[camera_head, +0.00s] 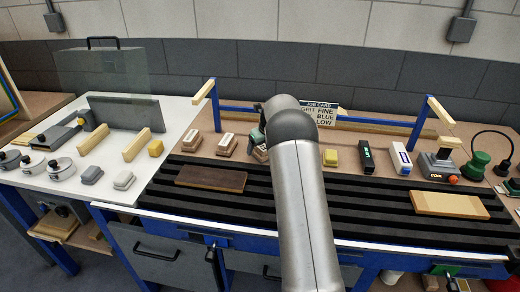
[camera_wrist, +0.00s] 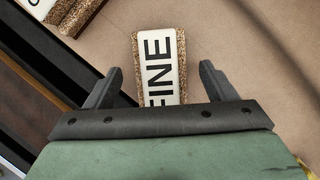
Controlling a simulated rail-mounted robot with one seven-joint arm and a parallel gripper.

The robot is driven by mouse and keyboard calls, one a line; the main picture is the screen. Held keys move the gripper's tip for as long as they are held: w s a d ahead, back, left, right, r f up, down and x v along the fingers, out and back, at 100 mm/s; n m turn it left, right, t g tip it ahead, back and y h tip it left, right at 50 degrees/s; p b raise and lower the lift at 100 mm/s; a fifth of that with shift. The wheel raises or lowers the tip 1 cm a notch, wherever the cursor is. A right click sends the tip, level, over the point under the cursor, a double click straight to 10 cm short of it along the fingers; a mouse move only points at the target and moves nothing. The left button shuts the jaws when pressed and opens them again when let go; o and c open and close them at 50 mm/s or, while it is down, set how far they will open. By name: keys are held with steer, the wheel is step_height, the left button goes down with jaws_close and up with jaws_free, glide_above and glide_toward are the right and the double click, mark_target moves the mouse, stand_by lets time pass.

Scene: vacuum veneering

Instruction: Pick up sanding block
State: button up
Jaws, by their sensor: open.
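A sanding block (camera_wrist: 161,60) with a cork-like speckled body and a white label reading FINE lies on the tan surface in the wrist view. My gripper (camera_wrist: 160,86) is open, with one dark finger on each side of this block and gaps between. The block's near end is hidden behind the gripper's body. In the head view, part of a labelled block (camera_head: 260,153) shows left of my arm, which hides the fingers. Two more labelled blocks (camera_head: 227,145) sit to its left. A neighbouring block (camera_wrist: 80,14) shows at the wrist view's upper left.
A job card (camera_head: 322,113) stands behind my arm; its readable words include FINE, BLUE and LOW. A yellow block (camera_head: 330,157) and a black device (camera_head: 366,156) stand to the right. Brown (camera_head: 211,179) and light (camera_head: 449,205) boards lie on the dark slatted bed in front.

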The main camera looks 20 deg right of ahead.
steer(key=shift+x, duration=0.8)
steer(key=c, duration=1.2)
steer(key=shift+r, duration=0.15)
steer(key=shift+r, duration=1.25)
steer(key=s+r, duration=0.1)
steer(key=s+r+b, duration=0.1)
steer(key=r, duration=0.1)
steer(key=s+a+r+b, duration=0.1)
steer(key=s+r, duration=0.1)
steer(key=shift+s+r, duration=0.1)
steer(key=shift+r, duration=0.15)
steer(key=s+r, duration=0.1)
steer(key=s, duration=0.2)
steer(key=s+a+r+b, duration=0.1)
steer(key=s+r, duration=0.1)
steer(key=s, duration=0.1)
steer(key=s+a+r+b, duration=0.1)
steer(key=s, duration=0.2)
steer(key=shift+s+r, duration=0.3)
steer(key=shift+r, duration=0.05)
